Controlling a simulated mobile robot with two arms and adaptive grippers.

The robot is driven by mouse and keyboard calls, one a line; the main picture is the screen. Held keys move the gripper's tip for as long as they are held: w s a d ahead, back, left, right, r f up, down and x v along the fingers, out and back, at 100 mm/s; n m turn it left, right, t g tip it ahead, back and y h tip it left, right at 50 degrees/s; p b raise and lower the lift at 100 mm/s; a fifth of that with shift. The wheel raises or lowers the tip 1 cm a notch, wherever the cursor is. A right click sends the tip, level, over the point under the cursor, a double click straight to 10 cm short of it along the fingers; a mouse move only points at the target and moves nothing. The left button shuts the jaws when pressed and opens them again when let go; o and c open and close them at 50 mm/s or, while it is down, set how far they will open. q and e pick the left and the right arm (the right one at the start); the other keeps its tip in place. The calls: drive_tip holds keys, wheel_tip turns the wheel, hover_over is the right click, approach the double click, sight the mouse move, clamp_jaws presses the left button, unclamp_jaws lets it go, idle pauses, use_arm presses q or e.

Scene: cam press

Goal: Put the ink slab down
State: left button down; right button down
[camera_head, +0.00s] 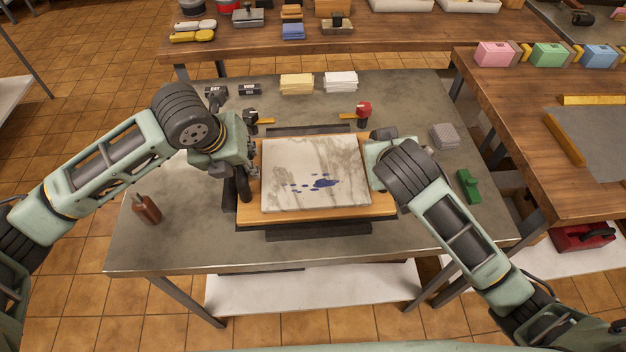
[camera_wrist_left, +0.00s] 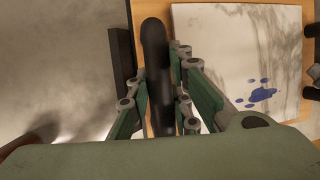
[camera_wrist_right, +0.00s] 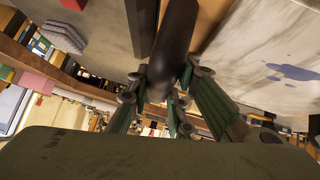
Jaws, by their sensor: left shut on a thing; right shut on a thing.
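The ink slab is a pale, grey-veined stone (camera_head: 310,160) with blue ink blots on a wooden board (camera_head: 300,214). It lies roughly level over the middle of the grey table, with a dark bed (camera_head: 305,230) showing at its front and back edges. I cannot tell if the board touches that bed. My left gripper (camera_wrist_left: 162,95) is shut on the black handle (camera_wrist_left: 155,50) along the board's left side. My right gripper (camera_wrist_right: 165,85) is shut on the black handle (camera_wrist_right: 178,35) at the right side; my right wrist hides that handle in the head view.
A brown bottle (camera_head: 146,208) stands at the table's left. A grey block (camera_head: 443,136) and a green tool (camera_head: 468,186) lie right. Yellow (camera_head: 297,84) and white (camera_head: 340,81) stacks stand behind, near a red-knobbed clamp (camera_head: 363,112). The front left tabletop is clear.

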use_arm(q)
drive_tip(key=shift+w+a+f+b, duration=0.1)
drive_tip(key=shift+w+f+b, duration=0.1)
drive_tip(key=shift+f+b, duration=0.15)
use_arm(e)
drive_tip(key=shift+w+d+f, duration=0.15)
drive_tip(key=shift+d+f, duration=0.05)
use_arm(q)
drive_tip(key=c, duration=1.9)
unclamp_jaws()
drive_tip(key=shift+s, duration=0.2)
use_arm(e)
drive_tip(key=c, duration=1.9)
unclamp_jaws()
drive_tip(key=shift+s+f, duration=0.1)
drive_tip(key=shift+s, duration=0.1)
use_arm(q)
drive_tip(key=o, duration=0.3)
drive_tip(key=shift+s+r, duration=0.1)
drive_tip(key=shift+s, duration=0.05)
use_arm(e)
drive_tip(key=o, duration=0.3)
drive_tip(key=shift+s+a, duration=0.1)
drive_tip(key=shift+s, duration=0.1)
drive_tip(key=shift+w, duration=0.1)
